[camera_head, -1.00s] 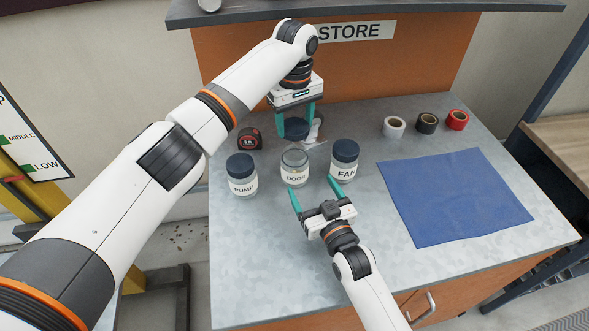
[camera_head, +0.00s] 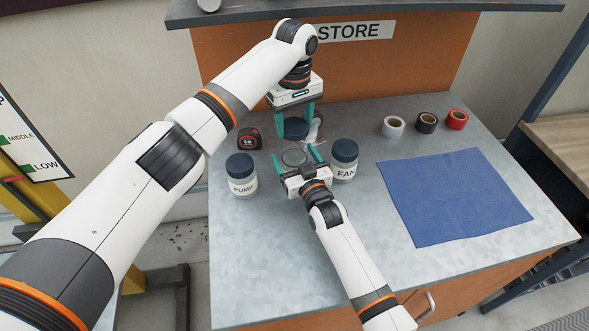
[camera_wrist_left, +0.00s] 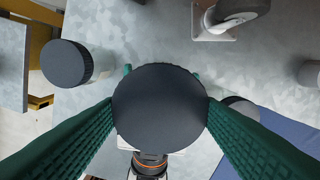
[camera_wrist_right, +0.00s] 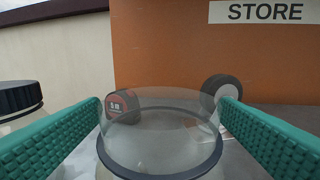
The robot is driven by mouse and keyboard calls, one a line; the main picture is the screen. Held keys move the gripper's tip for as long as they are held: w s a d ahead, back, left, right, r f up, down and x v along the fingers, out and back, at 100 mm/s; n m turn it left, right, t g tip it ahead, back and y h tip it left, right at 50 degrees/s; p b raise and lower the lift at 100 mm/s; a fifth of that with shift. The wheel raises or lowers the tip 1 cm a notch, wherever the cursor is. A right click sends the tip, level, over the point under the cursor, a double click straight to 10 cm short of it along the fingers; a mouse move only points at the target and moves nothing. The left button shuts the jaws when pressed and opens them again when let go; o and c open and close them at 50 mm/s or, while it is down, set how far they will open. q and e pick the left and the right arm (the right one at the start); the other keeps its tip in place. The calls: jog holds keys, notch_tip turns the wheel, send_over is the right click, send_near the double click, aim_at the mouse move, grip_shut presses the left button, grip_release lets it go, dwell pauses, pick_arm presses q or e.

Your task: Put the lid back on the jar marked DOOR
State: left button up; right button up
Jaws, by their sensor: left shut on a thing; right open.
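The DOOR jar (camera_head: 294,157) is open and stands between the PUMP jar and the FAN jar in the head view, its label now hidden by my right gripper. In the right wrist view its clear glass (camera_wrist_right: 160,140) is between the green fingers. My right gripper (camera_head: 295,158) is open around the jar, with a finger on each side. The lid (camera_wrist_left: 160,108) sits level between the fingers in the left wrist view.
The lidded PUMP jar (camera_head: 241,174) stands left and the lidded FAN jar (camera_head: 344,159) close on the right. A tape measure (camera_head: 249,139) lies behind. Three tape rolls (camera_head: 426,123) and a blue cloth (camera_head: 455,197) are at right. The front of the bench is clear.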

jog(key=c, duration=1.4)
pick_arm(q)
send_over(294, 148)
jog(key=s, duration=0.3)
jog(key=shift+d+f, duration=0.1)
jog(key=shift+f, duration=2.4)
pick_arm(e)
jog(key=shift+c, duration=0.2)
pick_arm(q)
jog(key=shift+f, duration=0.9)
jog(key=shift+f, duration=0.4)
jog(key=shift+s+a+f, duration=0.1)
jog(key=shift+a+f, duration=0.1)
jog(key=shift+f, duration=0.35)
jog(key=shift+c, duration=0.5)
pick_arm(e)
jog(key=shift+s+a+r, duration=0.15)
jog(key=shift+a, duration=0.05)
pick_arm(q)
jog(key=shift+d+r, duration=0.1)
jog(key=shift+r, duration=0.15)
pick_arm(e)
jog(key=shift+d, duration=0.1)
